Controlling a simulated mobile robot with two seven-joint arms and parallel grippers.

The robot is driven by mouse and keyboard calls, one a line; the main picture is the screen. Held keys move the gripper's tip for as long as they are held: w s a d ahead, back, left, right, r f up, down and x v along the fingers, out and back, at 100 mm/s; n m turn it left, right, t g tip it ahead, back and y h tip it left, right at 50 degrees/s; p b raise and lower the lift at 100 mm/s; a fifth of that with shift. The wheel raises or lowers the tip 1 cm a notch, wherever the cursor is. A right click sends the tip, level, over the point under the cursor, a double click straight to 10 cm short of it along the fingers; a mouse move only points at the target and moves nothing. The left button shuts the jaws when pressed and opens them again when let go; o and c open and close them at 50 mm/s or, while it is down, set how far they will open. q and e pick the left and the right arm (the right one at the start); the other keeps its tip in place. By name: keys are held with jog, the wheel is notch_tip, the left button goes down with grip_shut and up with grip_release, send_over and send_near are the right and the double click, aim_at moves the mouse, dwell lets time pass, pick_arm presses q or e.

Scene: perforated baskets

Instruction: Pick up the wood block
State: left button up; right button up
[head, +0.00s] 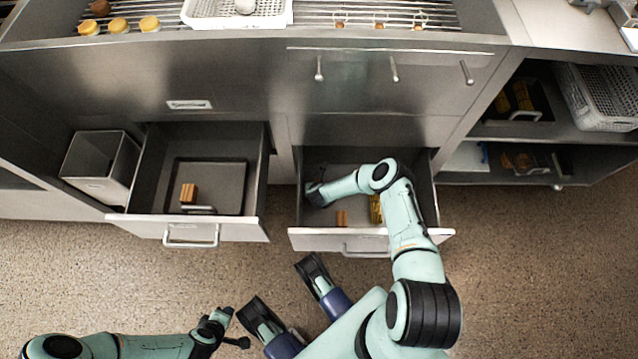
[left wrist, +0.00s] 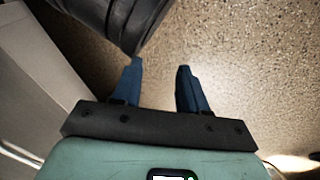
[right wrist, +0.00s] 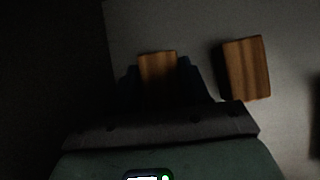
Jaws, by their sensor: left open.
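My right arm reaches into the open right drawer (head: 420,205). In the right wrist view a wood block (right wrist: 158,66) sits between the fingertips of my right gripper (right wrist: 159,68), one finger on each side. The dark picture does not show whether the fingers press on it. A second wood block (right wrist: 246,68) lies to the right of the gripper, apart from it. In the head view a wood block (head: 341,218) shows near the drawer's front. My left gripper (head: 238,328) is open and empty over the floor; its fingers (left wrist: 160,75) are apart.
The open left drawer (head: 148,180) holds a tray with another wood block (head: 188,193). A yellow item (head: 376,208) lies in the right drawer beside my arm. A metal bin (head: 97,165) stands at the left. Shelves with a white perforated basket (head: 600,97) are at the right.

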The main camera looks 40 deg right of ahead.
pick_arm(q)
jog(key=shift+r, duration=0.1)
pick_arm(e)
jog(key=shift+r, duration=0.15)
jog(key=shift+r, duration=0.25)
notch_tip(320, 180, up, 4)
jog(key=shift+d+r+p, duration=0.1)
jog(key=shift+p, duration=1)
pick_arm(q)
jog(key=s+d+r+g+h+p, duration=0.1)
jog(key=s+d+r+g+p, duration=0.1)
jog(key=s+d+r+p, duration=0.3)
jog(key=s+r, duration=0.3)
jog(key=shift+s+r+m+g+h, duration=0.2)
jog(key=shift+r+m+g+h, duration=0.1)
jog(key=shift+m, duration=0.1)
pick_arm(e)
notch_tip(320, 180, up, 15)
